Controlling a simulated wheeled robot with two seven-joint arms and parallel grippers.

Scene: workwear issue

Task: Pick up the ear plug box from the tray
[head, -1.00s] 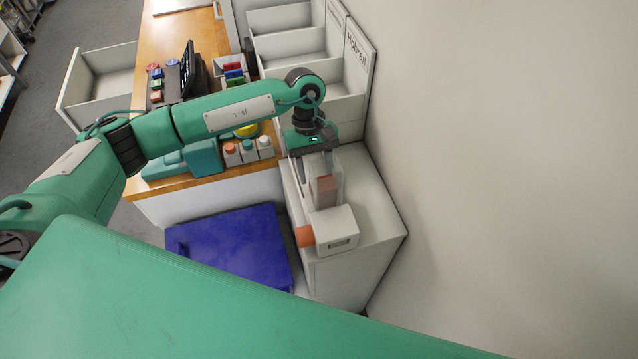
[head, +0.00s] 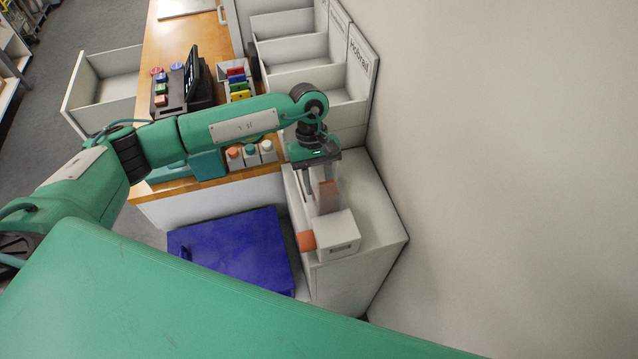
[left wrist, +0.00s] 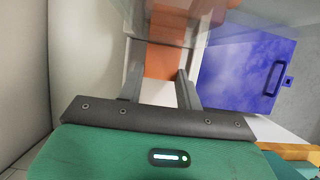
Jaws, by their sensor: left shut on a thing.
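My left gripper (head: 321,187) points down over the white cabinet beside the wall. It is shut on a small orange-brown box, the ear plug box (head: 328,197), whose top shows between the fingers. In the left wrist view the fingers (left wrist: 160,88) stand on either side of this box (left wrist: 160,62), which shows an orange face and a pale face. I cannot tell whether the box touches what is beneath it. The tray is not clearly visible under the gripper. My right gripper is not in view.
A white box with a slot (head: 338,238) and an orange block (head: 306,241) sit just in front of the held box. A blue lid (head: 232,252) lies to the left. Bottles (head: 251,154) stand on the wooden counter (head: 160,100) behind. The wall is close on the right.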

